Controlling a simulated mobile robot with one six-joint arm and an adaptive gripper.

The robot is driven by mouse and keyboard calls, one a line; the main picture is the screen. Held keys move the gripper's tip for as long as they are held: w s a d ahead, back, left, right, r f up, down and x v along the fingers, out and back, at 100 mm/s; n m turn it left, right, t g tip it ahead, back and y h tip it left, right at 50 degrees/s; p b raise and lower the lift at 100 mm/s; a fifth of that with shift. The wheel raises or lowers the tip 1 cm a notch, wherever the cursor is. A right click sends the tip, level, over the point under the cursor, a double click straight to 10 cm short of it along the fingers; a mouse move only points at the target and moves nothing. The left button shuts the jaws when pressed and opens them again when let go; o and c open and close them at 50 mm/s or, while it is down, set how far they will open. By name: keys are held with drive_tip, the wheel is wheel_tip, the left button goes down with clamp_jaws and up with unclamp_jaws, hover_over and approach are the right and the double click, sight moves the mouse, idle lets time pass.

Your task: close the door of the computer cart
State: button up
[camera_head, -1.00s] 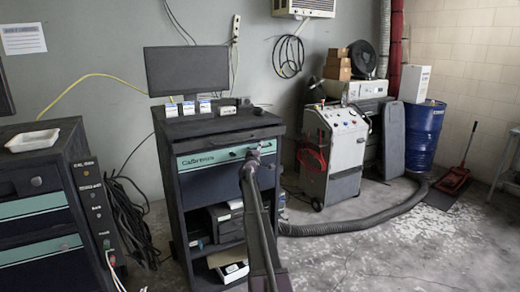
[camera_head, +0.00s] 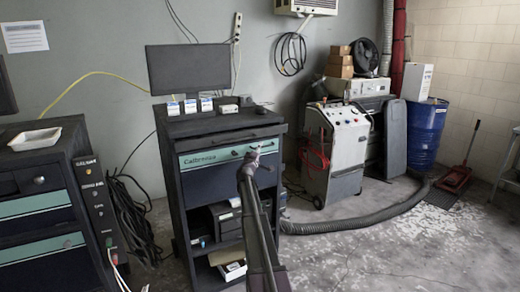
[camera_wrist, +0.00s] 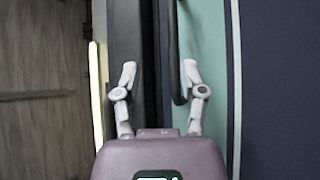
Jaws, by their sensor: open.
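The computer cart (camera_head: 175,215) is a dark cabinet with a monitor on top. Its front has a teal strip with a handle, a dark blue panel (camera_head: 208,186) below it, and open shelves with equipment under that. My gripper (camera_head: 250,160) is at the right part of the teal strip, in front of the cart. In the wrist view my open gripper (camera_wrist: 160,68) faces the front edge on, with the dark handle (camera_wrist: 175,50) running between its two fingers. The panel (camera_wrist: 285,90) is at the right there. I cannot tell whether the fingers touch the handle.
A second cabinet (camera_head: 40,185) with a white tray (camera_head: 34,139) stands at the left, with black cables between it and the cart. A grey machine (camera_head: 335,150) and a thick hose (camera_head: 345,224) are at the right. Open floor lies at the front right.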

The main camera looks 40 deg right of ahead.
drive_tip(key=s+a+r+p, duration=0.1)
drive_tip(key=s+a, duration=0.4)
drive_tip(key=a, duration=0.4)
drive_tip(key=shift+s+a+r, duration=0.4)
idle(1.1)
drive_tip(key=shift+p, duration=0.3)
